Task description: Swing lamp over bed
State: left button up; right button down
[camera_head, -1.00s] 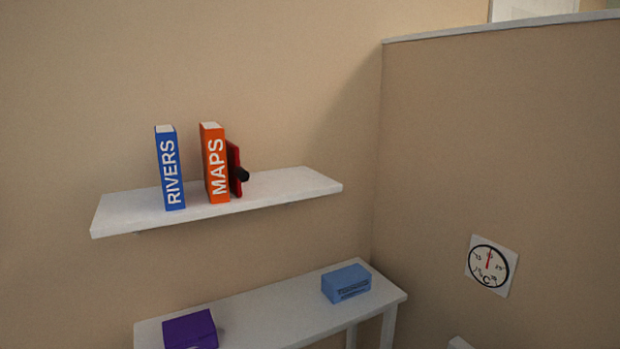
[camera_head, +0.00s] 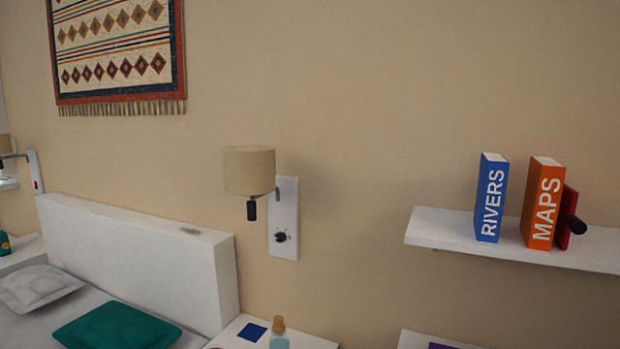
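A wall lamp with a beige drum shade (camera_head: 249,170) is mounted on a white wall plate (camera_head: 284,220) to the right of the headboard. A black handle (camera_head: 251,210) hangs below the shade, and a dark knob (camera_head: 280,237) is on the plate. The bed has a white headboard (camera_head: 150,262), a green pillow (camera_head: 117,328) and a grey pillow (camera_head: 38,288). The shade is close to the wall, beside the headboard's right end. Part of a second wall lamp (camera_head: 6,144) shows at the left edge. Neither gripper is in view.
A white bedside table (camera_head: 310,342) below the lamp holds a bottle with a cork-coloured top (camera_head: 279,335) and a blue square (camera_head: 252,332). A white shelf (camera_head: 440,228) at right holds a blue book (camera_head: 490,198) and an orange book (camera_head: 541,204). A patterned hanging (camera_head: 118,50) is above the bed.

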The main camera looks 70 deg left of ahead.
aim_at(249, 169)
jog(key=u, duration=2.75)
